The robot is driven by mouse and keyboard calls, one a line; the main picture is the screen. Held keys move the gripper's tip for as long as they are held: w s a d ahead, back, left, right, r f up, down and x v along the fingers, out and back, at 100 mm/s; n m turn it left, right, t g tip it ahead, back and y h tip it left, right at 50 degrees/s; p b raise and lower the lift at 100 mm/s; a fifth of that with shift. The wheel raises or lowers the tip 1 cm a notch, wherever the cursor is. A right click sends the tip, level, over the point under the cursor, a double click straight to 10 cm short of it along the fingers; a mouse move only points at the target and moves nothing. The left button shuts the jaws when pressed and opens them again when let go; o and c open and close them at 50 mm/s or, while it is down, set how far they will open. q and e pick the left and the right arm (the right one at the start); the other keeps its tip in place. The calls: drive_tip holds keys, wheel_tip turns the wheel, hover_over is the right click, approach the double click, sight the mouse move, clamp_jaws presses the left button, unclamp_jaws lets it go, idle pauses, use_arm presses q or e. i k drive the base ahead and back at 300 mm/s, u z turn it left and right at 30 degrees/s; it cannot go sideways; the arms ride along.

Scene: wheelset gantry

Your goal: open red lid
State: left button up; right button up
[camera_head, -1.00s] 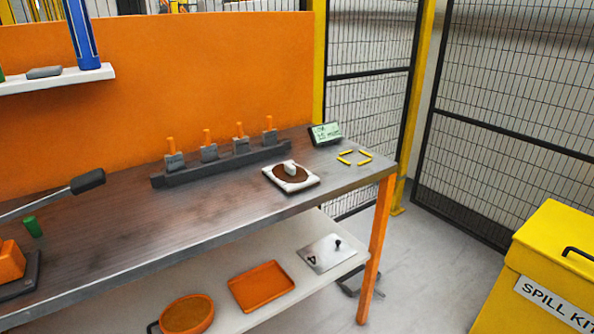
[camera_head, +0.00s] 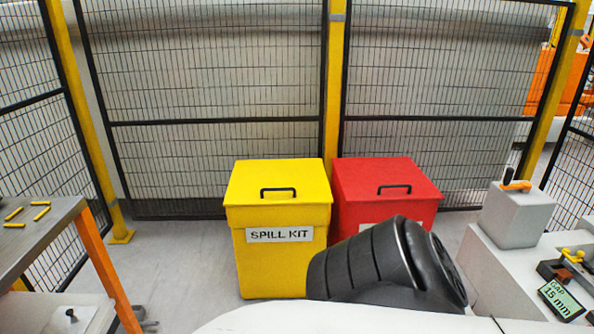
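The red lid (camera_head: 386,179) lies flat and shut on a red bin (camera_head: 356,217) against the fence. A black handle (camera_head: 394,188) stands on top of the lid, towards its front. The lower right part of the bin is hidden behind a dark, ribbed arm link of mine in the foreground. Neither of my grippers shows in this view.
A yellow spill kit bin (camera_head: 278,264) with a shut lid stands directly left of the red bin. A workbench (camera_head: 40,238) is at the left edge. At the right are a white surface with a grey block (camera_head: 515,215) and a gap display (camera_head: 561,299). Mesh fence closes the back.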

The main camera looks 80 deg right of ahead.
sight(361, 180)
drive_tip(key=z, duration=3.25)
drive_tip(key=i, duration=2.45)
drive_tip(key=u, duration=0.6)
